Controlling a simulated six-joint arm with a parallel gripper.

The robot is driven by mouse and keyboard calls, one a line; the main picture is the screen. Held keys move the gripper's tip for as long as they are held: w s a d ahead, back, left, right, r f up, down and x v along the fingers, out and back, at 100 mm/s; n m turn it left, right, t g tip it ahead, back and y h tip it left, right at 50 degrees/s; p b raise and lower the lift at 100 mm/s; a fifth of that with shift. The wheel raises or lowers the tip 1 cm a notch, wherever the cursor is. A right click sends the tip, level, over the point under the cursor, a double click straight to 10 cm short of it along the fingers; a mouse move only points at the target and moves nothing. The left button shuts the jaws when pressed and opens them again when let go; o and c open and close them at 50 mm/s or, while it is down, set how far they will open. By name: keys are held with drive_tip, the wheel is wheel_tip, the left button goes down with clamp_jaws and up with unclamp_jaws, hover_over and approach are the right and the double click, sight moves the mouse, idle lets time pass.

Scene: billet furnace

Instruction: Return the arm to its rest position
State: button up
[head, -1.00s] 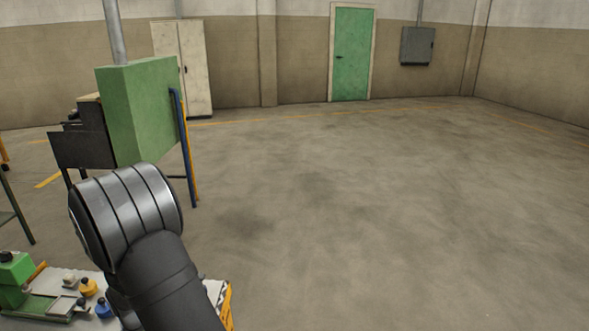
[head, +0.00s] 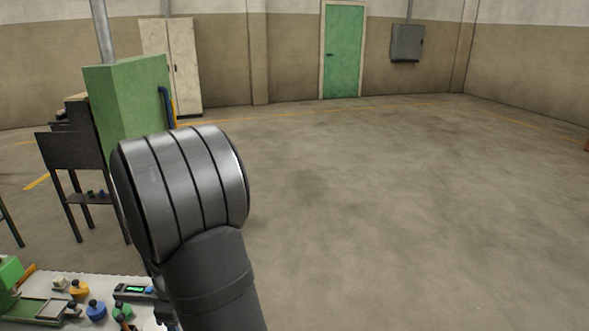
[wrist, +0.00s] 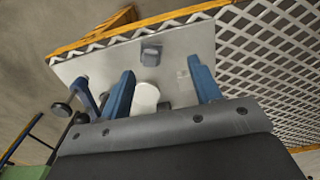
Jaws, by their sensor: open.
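My gripper (wrist: 162,86) shows in the wrist view with its two blue fingers spread apart. A white rounded piece (wrist: 146,98) shows between the fingers; I cannot tell its distance, and the fingers do not visibly press on it. A pale panel (wrist: 192,50) lies beyond the fingers, with a small grey block (wrist: 151,54) on it. In the head view my dark arm rises from the bottom, left of centre, and its grey ribbed joint stands in front of the green furnace housing (head: 125,95). My gripper is not visible in the head view.
A worktable (head: 112,283) at the lower left carries a yellow knobbed piece (head: 79,289), a blue one (head: 96,311) and a device with a green display (head: 134,290). A dark stand (head: 70,150) adjoins the furnace. The floor (head: 400,210) to the right is clear.

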drive_tip(key=w+a, duration=0.7)
drive_tip(key=a, duration=0.5)
drive_tip(key=f, duration=0.9)
drive_tip(key=shift+w+a+f, duration=0.1)
drive_tip(key=shift+a+f, duration=0.2)
drive_tip(key=shift+a, duration=0.05)
wheel_tip(320, 180, up, 10)
drive_tip(key=s+d, duration=0.5)
drive_tip(key=d, duration=0.5)
drive_tip(key=shift+s+d, duration=0.15)
drive_tip(key=shift+d, duration=0.05)
